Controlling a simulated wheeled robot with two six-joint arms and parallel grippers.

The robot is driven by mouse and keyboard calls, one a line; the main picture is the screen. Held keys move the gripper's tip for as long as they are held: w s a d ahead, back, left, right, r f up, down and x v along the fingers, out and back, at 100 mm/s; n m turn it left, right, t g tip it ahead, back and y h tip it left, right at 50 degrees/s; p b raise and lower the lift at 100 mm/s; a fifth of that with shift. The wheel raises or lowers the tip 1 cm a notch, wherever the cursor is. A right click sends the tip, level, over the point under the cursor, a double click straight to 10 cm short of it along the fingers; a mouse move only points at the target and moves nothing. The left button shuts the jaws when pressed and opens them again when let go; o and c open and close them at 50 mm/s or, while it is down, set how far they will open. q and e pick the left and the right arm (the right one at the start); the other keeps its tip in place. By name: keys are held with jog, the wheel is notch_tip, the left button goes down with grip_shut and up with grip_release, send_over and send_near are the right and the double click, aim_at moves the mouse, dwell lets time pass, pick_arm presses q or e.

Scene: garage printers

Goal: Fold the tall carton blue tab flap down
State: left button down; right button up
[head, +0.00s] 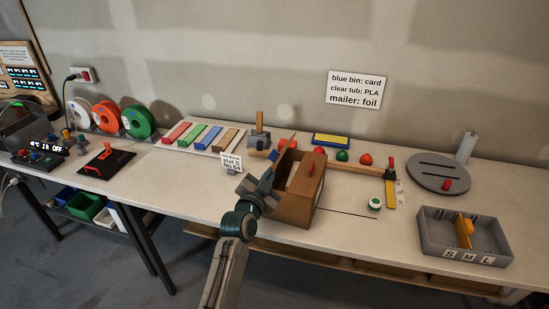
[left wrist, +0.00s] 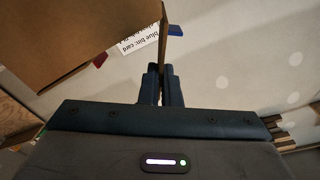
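The tall brown carton (head: 296,202) stands on the bench with its top flaps raised. A red tab (head: 319,150) shows at its top right. In the left wrist view a large brown flap (left wrist: 80,30) fills the upper left, with a blue tab (left wrist: 175,30) at its right edge and a red tab (left wrist: 100,60) below. My left gripper (head: 270,174) is at the carton's left side, near the top. My right gripper is not in view.
A grey divided bin (head: 432,228) stands at the right, below a grey round plate (head: 425,172). A green-and-white round item (head: 375,205) lies right of the carton. A small sign (head: 231,162) and coloured bars (head: 208,137) are behind left.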

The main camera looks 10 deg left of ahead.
pick_arm(q)
jog(key=shift+d+f+m+b, duration=0.25)
jog(key=shift+m+b, duration=0.35)
jog(key=shift+b, duration=0.1)
jog(key=c, duration=1.9)
grip_release()
jog(key=shift+r, duration=0.1)
jog(key=shift+s, duration=0.15)
jog(key=shift+s+a+p, duration=0.15)
jog(key=shift+s+p, duration=0.05)
jog(key=shift+s, duration=0.75)
jog(key=shift+s+a+p, duration=0.15)
jog(key=shift+s, duration=0.75)
jog(key=o, duration=0.6)
